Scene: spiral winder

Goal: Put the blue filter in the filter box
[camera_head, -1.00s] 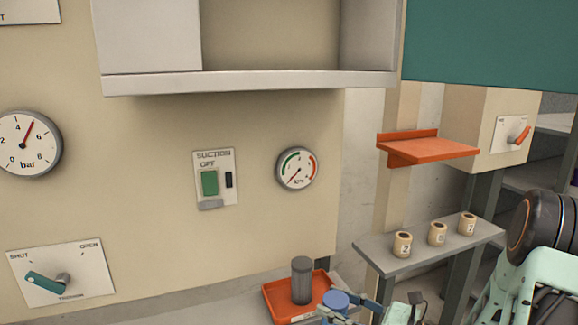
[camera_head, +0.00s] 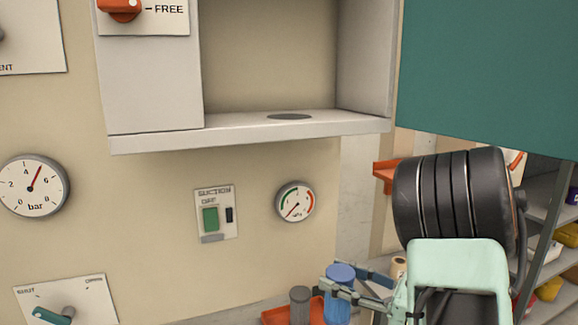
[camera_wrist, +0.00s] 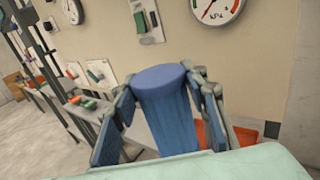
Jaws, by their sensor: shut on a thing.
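The blue filter (camera_head: 339,290) is an upright blue cylinder. My gripper (camera_head: 342,288) is shut on it, with a finger on either side, and holds it in front of the orange tray at the bottom of the head view. In the wrist view the filter (camera_wrist: 164,105) stands between my gripper's fingers (camera_wrist: 165,110), its flat top toward the wall. The open box (camera_head: 250,144) on the wall, likely the filter box, is above; its floor has a dark round spot (camera_head: 289,116) and nothing stands in it.
A dark grey cylinder (camera_head: 300,304) stands in the orange tray (camera_head: 276,315). A teal panel (camera_head: 490,75) hangs right of the box. The suction switch (camera_head: 213,216) and a gauge (camera_head: 295,202) are on the wall below the box. An orange shelf (camera_head: 386,175) is partly hidden by my arm.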

